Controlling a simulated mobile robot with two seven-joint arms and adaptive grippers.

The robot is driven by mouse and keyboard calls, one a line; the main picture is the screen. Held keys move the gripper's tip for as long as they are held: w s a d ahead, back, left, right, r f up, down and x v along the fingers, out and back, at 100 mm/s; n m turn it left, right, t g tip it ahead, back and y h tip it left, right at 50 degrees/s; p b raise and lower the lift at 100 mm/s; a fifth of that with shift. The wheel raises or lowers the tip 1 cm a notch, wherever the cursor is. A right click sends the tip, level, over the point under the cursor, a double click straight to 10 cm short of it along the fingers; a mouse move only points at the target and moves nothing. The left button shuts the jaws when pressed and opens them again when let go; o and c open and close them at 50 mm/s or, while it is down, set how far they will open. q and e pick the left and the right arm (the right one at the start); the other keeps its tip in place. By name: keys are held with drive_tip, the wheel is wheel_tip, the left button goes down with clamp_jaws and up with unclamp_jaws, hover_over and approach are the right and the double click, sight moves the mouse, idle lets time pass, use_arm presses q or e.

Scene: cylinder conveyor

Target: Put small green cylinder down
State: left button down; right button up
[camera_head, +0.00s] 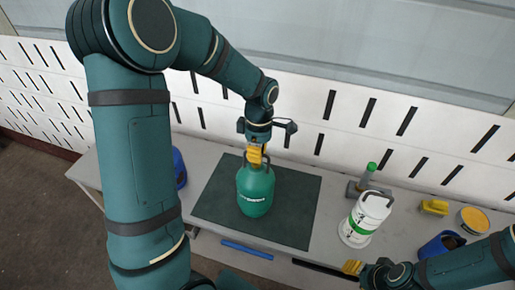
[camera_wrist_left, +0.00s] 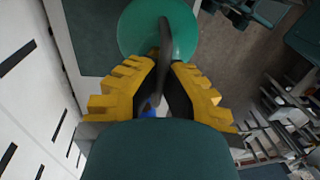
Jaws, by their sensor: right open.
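The small green cylinder (camera_head: 255,192) is upright over the dark mat (camera_head: 300,205); I cannot tell whether its base touches the mat. My left gripper (camera_head: 256,156) is above it, its yellow fingers closed on the dark handle at its top. In the left wrist view, the handle passes between the fingertips (camera_wrist_left: 165,62), and the green body (camera_wrist_left: 185,35) shows behind them. My right gripper (camera_head: 358,268) is low at the right of the head view, open, near the table's front edge and apart from the cylinder.
A white cylinder with a green band (camera_head: 358,232) stands right of the mat. Another blue container (camera_head: 179,168) stands left of the mat.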

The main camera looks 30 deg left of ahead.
use_arm(q)
wheel_tip(320, 180, down, 2)
drive_tip(key=shift+w+f, duration=0.1)
drive_tip(key=shift+f, duration=0.1)
drive_tip(key=c, duration=1.5)
unclamp_jaws()
drive_tip(key=shift+f, duration=0.1)
drive_tip(key=o, duration=0.4)
drive_tip(key=shift+c, duration=0.2)
wheel_tip(320, 180, up, 12)
drive_tip(key=w+p, duration=0.1)
drive_tip(key=shift+w+a, duration=0.15)
drive_tip(key=shift+a, duration=0.05)
